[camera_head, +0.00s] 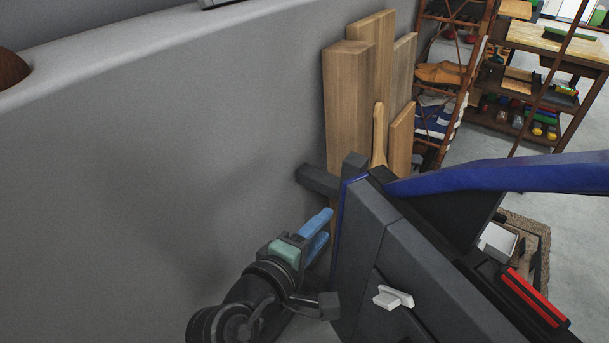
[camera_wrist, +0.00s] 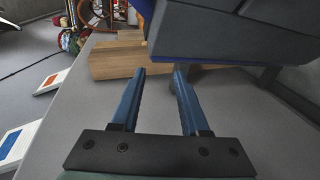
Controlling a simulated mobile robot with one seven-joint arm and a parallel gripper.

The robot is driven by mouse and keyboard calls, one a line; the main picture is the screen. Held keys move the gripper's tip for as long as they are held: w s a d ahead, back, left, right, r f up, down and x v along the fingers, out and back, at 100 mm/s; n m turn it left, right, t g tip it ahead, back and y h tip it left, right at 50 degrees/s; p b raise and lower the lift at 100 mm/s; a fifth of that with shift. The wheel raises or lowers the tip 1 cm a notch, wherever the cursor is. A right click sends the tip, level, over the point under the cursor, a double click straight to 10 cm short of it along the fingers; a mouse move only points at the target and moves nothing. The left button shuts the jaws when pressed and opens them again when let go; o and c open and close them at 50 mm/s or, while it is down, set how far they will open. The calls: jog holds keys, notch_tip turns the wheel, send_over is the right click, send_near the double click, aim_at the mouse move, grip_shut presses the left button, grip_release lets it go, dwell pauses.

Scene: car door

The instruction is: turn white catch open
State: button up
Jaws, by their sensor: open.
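The white catch (camera_head: 393,297) is a small handle-like piece on the dark grey inner face of the car door (camera_head: 365,240), low in the head view. It does not show in the wrist view. The door has a blue edge and frame; its dark panel also fills the upper right of the wrist view (camera_wrist: 235,35). My gripper (camera_head: 326,228) has blue fingers and is left of the door edge, up and left of the catch and apart from it. In the wrist view the fingers (camera_wrist: 160,74) are spread with nothing between them.
A grey wall (camera_head: 150,150) fills the left. Wooden boards (camera_head: 350,105) lean against it behind the door. A rack (camera_head: 450,70) and a workbench (camera_head: 560,45) stand at the back right. The door's blue frame (camera_head: 500,174) reaches right. Grey floor shows beneath my fingers.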

jog(key=w+a+r+m+t+y+b, duration=0.2)
jog(key=r+m+t+b, duration=0.3)
jog(key=r, duration=0.7)
jog(key=shift+w+a+r+m+t+y+b, duration=0.25)
jog(key=shift+w+y+b, duration=0.2)
jog(key=shift+b, duration=0.65)
